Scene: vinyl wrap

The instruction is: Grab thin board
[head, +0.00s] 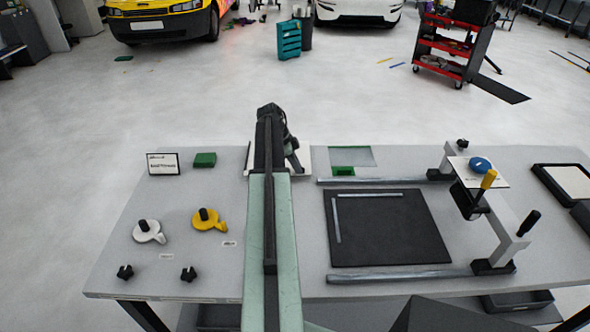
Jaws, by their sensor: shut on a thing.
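A pale thin board (305,158) lies at the back of the grey workbench, mostly hidden behind my arm, with light edges showing on both sides of it. My gripper (293,160) is at the far end of my outstretched arm, pointing down at the board. It is shut on the board, though the fingertips are small and dark and the contact itself is hard to see. I cannot tell whether the board is lifted off the bench.
To the right are a black mat (390,235) between two metal rails and a frame with a black-handled lever (528,222).

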